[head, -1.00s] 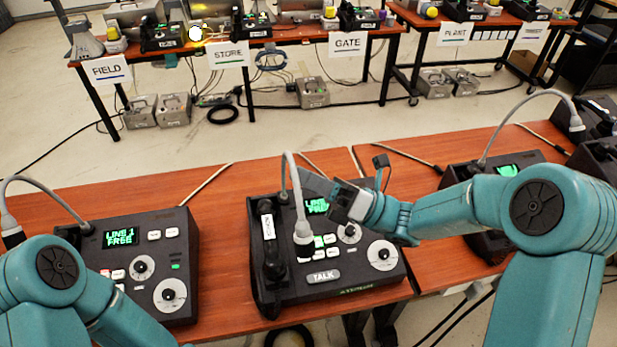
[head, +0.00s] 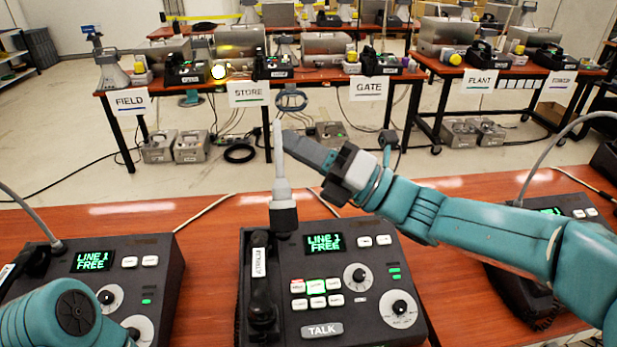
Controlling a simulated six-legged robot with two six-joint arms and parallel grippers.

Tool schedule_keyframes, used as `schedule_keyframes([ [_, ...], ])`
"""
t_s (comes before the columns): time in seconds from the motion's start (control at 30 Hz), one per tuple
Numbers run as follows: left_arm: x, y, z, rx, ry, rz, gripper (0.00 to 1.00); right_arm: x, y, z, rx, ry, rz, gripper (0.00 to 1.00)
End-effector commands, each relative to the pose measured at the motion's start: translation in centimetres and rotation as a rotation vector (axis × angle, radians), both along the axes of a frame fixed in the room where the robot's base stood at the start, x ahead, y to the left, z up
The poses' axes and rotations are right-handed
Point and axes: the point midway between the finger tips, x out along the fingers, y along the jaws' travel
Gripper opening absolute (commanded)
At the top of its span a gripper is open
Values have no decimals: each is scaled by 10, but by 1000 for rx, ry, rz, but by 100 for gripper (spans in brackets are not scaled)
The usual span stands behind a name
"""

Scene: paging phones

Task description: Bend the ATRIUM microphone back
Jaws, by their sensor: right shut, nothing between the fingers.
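The middle desk console (head: 380,255) has a lit screen reading LINE 1 FREE and a TALK key. I take it as the ATRIUM unit, though its front name is out of view here.
A black handset (head: 260,285) lies on the console's left side. Similar consoles stand to the left (head: 150,280) and right, each with its own gooseneck. Bare table (head: 210,230) separates the left and middle consoles. Labelled tables stand beyond an open floor.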

Motion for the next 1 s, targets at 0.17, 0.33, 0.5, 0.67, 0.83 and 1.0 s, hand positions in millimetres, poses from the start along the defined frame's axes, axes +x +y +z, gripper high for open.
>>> schedule_keyframes([
  [0.17, 0, 0, 15, 0, 0, 0, 0, 22, 6, 16, -3, 79, 2, 0],
  [0.33, 0, 0, 44, 0, 0, 0, 0, 54, 9, 28, -8, 186, 3, 0],
  [0.5, 0, 0, 70, 0, 0, 0, 0, 84, 11, 33, -10, 284, 6, 0],
  [0.67, 0, 0, 85, 0, 0, 0, 0, 103, 10, 31, -12, 342, 5, 0],
  [0.83, 0, 0, 92, 0, 0, 0, 0, 114, 10, 29, -13, 374, 7, 0],
  [1.0, 0, 0, 93, 0, 0, 0, 0, 118, 8, 27, -12, 382, 5, 0],
])
